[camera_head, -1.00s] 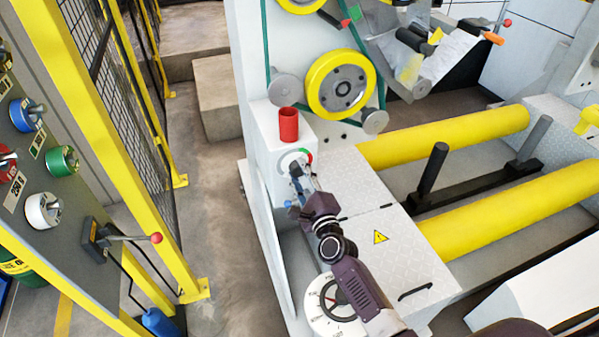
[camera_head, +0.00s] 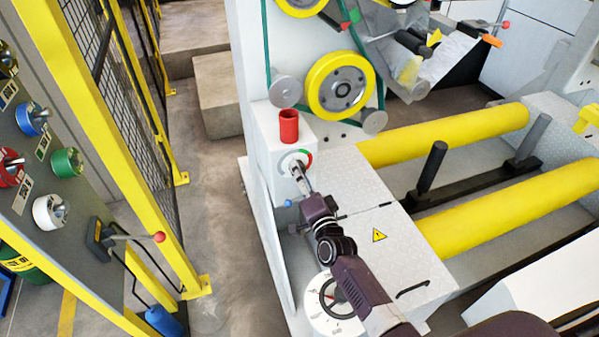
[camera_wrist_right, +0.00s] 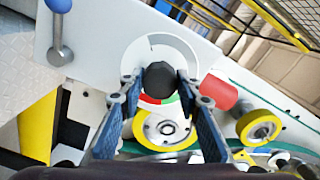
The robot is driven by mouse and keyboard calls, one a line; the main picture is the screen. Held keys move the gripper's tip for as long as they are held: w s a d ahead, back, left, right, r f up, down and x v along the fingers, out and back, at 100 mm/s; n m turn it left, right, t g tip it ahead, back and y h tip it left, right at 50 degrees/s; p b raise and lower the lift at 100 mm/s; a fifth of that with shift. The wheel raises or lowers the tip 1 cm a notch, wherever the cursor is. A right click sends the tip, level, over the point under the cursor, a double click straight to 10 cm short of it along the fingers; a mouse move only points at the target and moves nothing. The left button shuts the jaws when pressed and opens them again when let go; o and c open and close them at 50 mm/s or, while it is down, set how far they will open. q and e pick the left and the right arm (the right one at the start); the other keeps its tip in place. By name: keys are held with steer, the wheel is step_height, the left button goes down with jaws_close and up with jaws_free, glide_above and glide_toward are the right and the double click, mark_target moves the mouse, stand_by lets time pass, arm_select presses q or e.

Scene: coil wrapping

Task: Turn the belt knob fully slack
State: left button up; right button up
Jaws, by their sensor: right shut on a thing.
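The belt knob is a dark round knob (camera_wrist_right: 160,76) in the middle of a white dial (camera_wrist_right: 158,48) with a red and green arc. In the head view the dial (camera_head: 295,160) sits on the front of the white machine housing, below a red cup. My right gripper (camera_head: 297,170) reaches up to it from below. In the right wrist view the two fingers of my right gripper (camera_wrist_right: 159,82) stand on either side of the knob, shut on it. The fingertips hide the knob in the head view. My left gripper is not in view.
The red cup (camera_head: 288,126) stands just above the dial. A yellow pulley (camera_head: 340,86) with a green belt (camera_head: 267,50) is behind it. A blue-tipped lever (camera_head: 289,203) is close beside my gripper. A lower white dial (camera_head: 322,314) sits near my forearm. Yellow fencing (camera_head: 110,120) is left.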

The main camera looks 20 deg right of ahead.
steer(key=n, duration=2.4)
steer(key=shift+d, duration=0.2)
steer(key=shift+n, duration=0.3)
steer(key=o, duration=1.2)
steer(key=shift+c, duration=0.2)
